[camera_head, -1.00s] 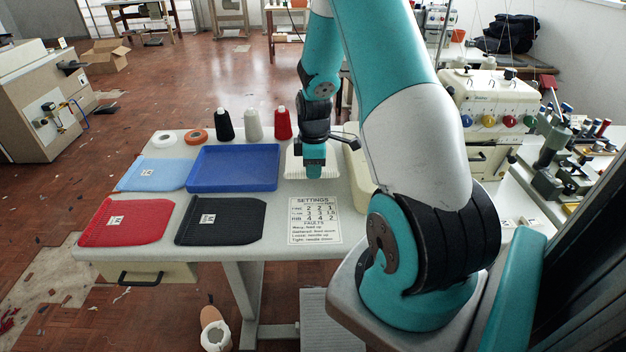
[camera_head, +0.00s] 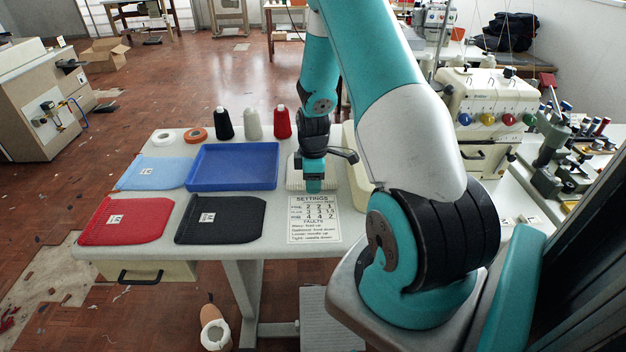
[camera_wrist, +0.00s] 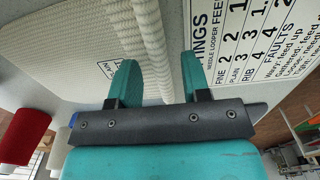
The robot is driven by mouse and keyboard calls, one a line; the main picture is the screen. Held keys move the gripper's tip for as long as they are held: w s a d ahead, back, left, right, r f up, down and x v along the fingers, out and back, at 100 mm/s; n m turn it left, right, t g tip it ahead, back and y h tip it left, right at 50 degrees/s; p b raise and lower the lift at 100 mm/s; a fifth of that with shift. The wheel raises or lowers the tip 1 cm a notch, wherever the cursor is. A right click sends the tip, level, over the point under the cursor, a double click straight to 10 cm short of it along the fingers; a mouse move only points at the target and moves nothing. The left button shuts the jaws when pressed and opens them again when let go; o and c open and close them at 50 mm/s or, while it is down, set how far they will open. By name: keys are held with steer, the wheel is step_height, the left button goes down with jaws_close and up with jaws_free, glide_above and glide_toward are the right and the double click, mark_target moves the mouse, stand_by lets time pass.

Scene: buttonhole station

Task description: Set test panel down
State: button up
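The test panel is most likely the cream knitted panel (camera_head: 296,180) with a ribbed edge, low at the table's back middle, just behind the settings card. In the wrist view the panel (camera_wrist: 70,45) appears flat, with a small printed label partly hidden by a finger. My gripper (camera_head: 314,190) is right over its ribbed edge, pointing down. In the wrist view its two teal fingers (camera_wrist: 157,75) stand apart, with the ribbed edge between them and gaps visible on both sides. The fingertips' contact with the table is not clear.
The settings card (camera_head: 314,218) lies in front of the panel. A blue tray (camera_head: 233,185) is left of it, with light blue (camera_head: 153,173), red (camera_head: 125,220) and black (camera_head: 220,220) panels around. Yarn cones (camera_head: 252,124) stand behind. A cream bin (camera_head: 357,180) is close on the right.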

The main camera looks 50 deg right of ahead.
step_height(320, 180, up, 12)
steer(key=a+r+t+y, duration=0.1)
steer(key=a+r, duration=0.3)
steer(key=a, duration=0.6)
steer(key=a+r+y, duration=0.1)
steer(key=a+r, duration=0.4)
steer(key=a, duration=0.4)
steer(key=s+a+r+y, duration=0.1)
steer(key=s+a+r, duration=0.2)
steer(key=s+a, duration=0.5)
steer(key=s+a+r+m+g+y, duration=0.1)
steer(key=s+a+r, duration=0.2)
steer(key=s+a, duration=0.5)
steer(key=shift+s+a+b, duration=0.25)
steer(key=shift+a+b, duration=0.15)
steer(key=shift+a, duration=0.75)
steer(key=shift+s, duration=0.1)
